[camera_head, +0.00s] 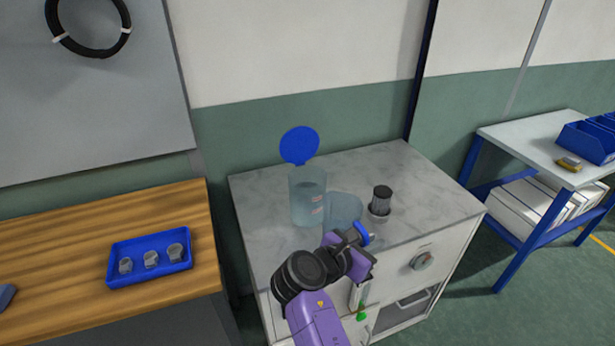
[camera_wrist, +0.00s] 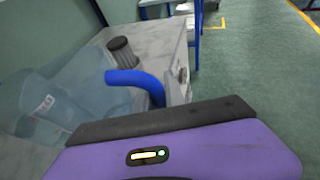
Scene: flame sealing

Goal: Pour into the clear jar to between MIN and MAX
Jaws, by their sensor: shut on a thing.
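The clear jar (camera_head: 307,205) stands upright on the marble cabinet top, its round blue lid (camera_head: 299,145) raised open. It looks pale blue inside and has small red-and-white marks; I cannot read the level against MIN and MAX. My gripper (camera_head: 350,244) is shut on the blue handle (camera_head: 364,234) of a clear pitcher (camera_head: 344,206), just right of the jar. I cannot tell whether the pitcher touches the jar or how much is in it.
A dark-lidded cup (camera_head: 381,200) stands right of the pitcher. The cabinet top (camera_head: 420,185) is clear at the back right. A wooden bench (camera_head: 60,235) with a blue tray (camera_head: 118,279) of small pieces is at left. A side table (camera_head: 515,130) stands at right.

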